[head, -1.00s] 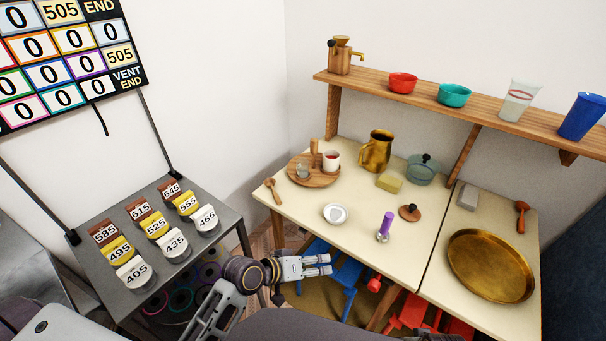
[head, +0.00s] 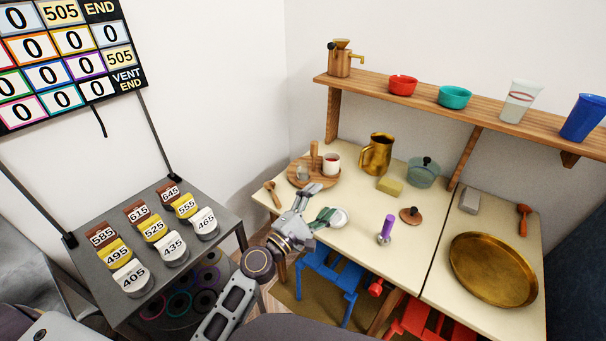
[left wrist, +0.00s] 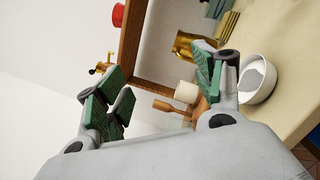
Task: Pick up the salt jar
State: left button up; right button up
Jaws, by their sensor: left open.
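A small glass jar (head: 302,173), perhaps the salt jar, stands on the round wooden board (head: 325,180) at the table's back left. Its contents are too small to make out. My left gripper (head: 318,203) is open and empty over the table's front left edge, in front of the board. In the left wrist view its fingers (left wrist: 165,85) are spread wide, with the white mug (left wrist: 187,92) showing between them. The jar is hard to make out there. My right gripper is not in view.
A white dish (head: 339,219) sits right beside my left fingers, partly covered by one. A wooden spoon (head: 273,194) lies left of the board. The mug (head: 331,162) and a brass pitcher (head: 376,154) stand behind. A purple-handled item (head: 386,229) stands to the right.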

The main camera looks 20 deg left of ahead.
pick_arm(q)
jog(key=w+a+f+n+t+y, duration=0.15)
jog(key=w+a+n+y, duration=0.3)
jog(key=n, duration=0.45)
jog(key=n+g+y, duration=0.2)
jog(key=n+y, duration=0.3)
jog(key=n, duration=0.3)
send_near(302, 174)
jog(key=shift+s+d+r+t, duration=0.15)
jog(key=shift+s, duration=0.25)
jog(key=shift+s+d+r+t, duration=0.1)
jog(key=shift+s+r, duration=0.05)
jog(key=shift+s, duration=0.2)
jog(key=shift+w+a+f+n+y, duration=0.1)
jog(key=shift+a+f+n+y, duration=0.05)
jog(key=shift+f+n+y, duration=0.2)
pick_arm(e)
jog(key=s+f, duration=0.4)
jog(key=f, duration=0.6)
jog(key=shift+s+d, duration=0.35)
pick_arm(q)
jog(key=shift+w, duration=0.1)
